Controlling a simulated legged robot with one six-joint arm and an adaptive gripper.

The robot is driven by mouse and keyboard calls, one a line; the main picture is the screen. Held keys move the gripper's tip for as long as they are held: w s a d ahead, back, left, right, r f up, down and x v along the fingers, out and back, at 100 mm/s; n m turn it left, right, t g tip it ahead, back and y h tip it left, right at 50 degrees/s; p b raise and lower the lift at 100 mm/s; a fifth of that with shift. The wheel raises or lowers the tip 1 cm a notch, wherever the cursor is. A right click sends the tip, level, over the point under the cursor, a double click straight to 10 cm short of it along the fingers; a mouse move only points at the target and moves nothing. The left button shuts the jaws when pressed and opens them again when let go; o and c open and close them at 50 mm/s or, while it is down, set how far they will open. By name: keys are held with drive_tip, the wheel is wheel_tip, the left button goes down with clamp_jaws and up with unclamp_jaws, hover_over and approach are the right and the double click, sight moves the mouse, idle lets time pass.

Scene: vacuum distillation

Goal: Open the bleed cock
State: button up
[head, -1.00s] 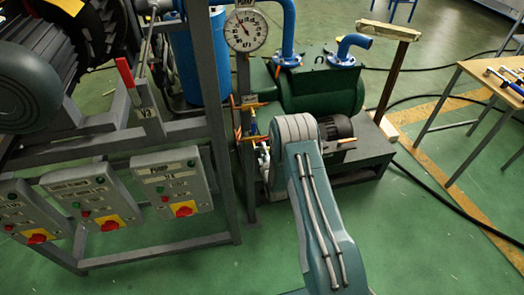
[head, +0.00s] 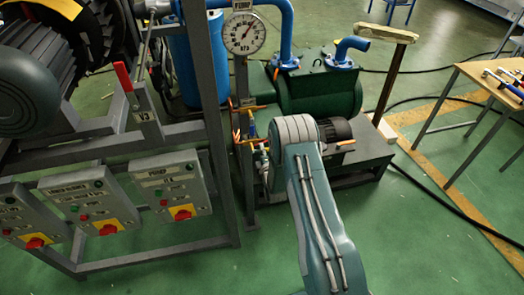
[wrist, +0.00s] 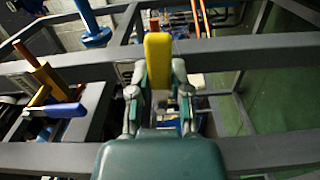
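In the wrist view my gripper (wrist: 158,82) has its two fingers on either side of an upright yellow handle (wrist: 158,52). The fingers appear to touch it from both sides. No label readable here confirms that this handle is the bleed cock. Left of it is another valve with a blue lever (wrist: 62,109) and a yellow-orange part, apart from my fingers. In the head view small valves with orange levers (head: 252,107) stand on the post beneath the gauge. My arm hides much of that area, and my fingers cannot be made out there.
A round pump gauge (head: 244,33) tops the post. A green pump vessel (head: 318,92) stands behind my arm. Control boxes (head: 172,186) and a red lever marked V3 (head: 123,76) are on the left frame. Grey frame bars (wrist: 262,48) surround my gripper. A table (head: 490,85) is at right.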

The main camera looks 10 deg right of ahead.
drive_tip(key=o, duration=0.4)
drive_tip(key=shift+a, duration=0.3)
drive_tip(key=shift+s+d, duration=0.1)
drive_tip(key=shift+s, duration=0.05)
drive_tip(key=s, duration=1.1)
drive_tip(key=shift+s+f, duration=0.1)
drive_tip(key=shift+s, duration=0.2)
